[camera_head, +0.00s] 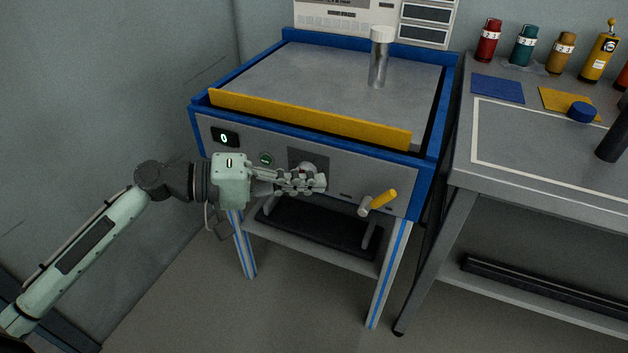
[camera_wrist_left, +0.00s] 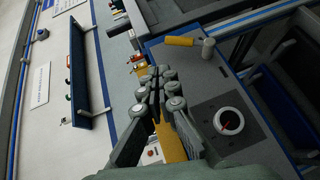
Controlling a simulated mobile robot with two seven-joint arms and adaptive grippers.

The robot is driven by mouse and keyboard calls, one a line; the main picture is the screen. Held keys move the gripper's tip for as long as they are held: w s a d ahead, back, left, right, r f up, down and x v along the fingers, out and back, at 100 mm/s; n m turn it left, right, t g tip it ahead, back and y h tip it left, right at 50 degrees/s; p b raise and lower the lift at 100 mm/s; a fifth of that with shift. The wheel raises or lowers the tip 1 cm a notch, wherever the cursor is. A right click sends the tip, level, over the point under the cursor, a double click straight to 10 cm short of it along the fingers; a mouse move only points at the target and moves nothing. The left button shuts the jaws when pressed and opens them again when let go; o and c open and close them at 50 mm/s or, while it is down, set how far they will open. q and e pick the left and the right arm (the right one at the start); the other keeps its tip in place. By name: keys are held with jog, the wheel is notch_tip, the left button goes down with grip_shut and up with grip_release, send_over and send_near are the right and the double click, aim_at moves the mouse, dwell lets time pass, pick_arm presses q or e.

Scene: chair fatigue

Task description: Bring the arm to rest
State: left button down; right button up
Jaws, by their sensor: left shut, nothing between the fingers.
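My left arm comes in from the left in the head view. Its gripper (camera_head: 322,183) is shut and empty in front of the machine's grey front panel (camera_head: 350,170). It covers part of a round knob (camera_head: 308,168) on a dark square plate. In the left wrist view the closed fingers (camera_wrist_left: 163,82) point along the panel. The knob (camera_wrist_left: 229,121), white-rimmed with a red mark, sits to the right of the fingers, apart from them. My right gripper is in neither view.
The blue-framed machine (camera_head: 436,130) has a yellow bar (camera_head: 300,117), a yellow-handled lever (camera_head: 382,199), a display (camera_head: 224,137) and a clear cylinder (camera_head: 379,60) on top. A grey bench (camera_head: 560,185) with several bottles stands right. The floor in front is clear.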

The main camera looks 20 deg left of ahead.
pick_arm(q)
jog(key=shift+f, duration=0.1)
jog(key=s+a+f+m+g+y, duration=0.1)
jog(key=f+y, duration=0.1)
jog(key=f, duration=0.5)
jog(key=s+a+f+m+y, duration=0.1)
jog(key=f+y, duration=0.1)
jog(key=f, duration=0.5)
jog(key=s+a+f+m+g+y, duration=0.1)
jog(key=s+f+y, duration=0.1)
jog(key=f, duration=0.5)
jog(key=s+a+f+m+g+y, duration=0.2)
jog(key=s+a+f+y, duration=0.1)
jog(key=s+f, duration=0.3)
jog(key=s+a+f+m+g+y, duration=0.1)
jog(key=s+a+f+y, duration=0.2)
jog(key=f, duration=0.7)
jog(key=s+y, duration=0.2)
jog(key=s, duration=0.1)
jog(key=shift+f+m+g+y, duration=0.25)
jog(key=shift+m+g+y, duration=0.15)
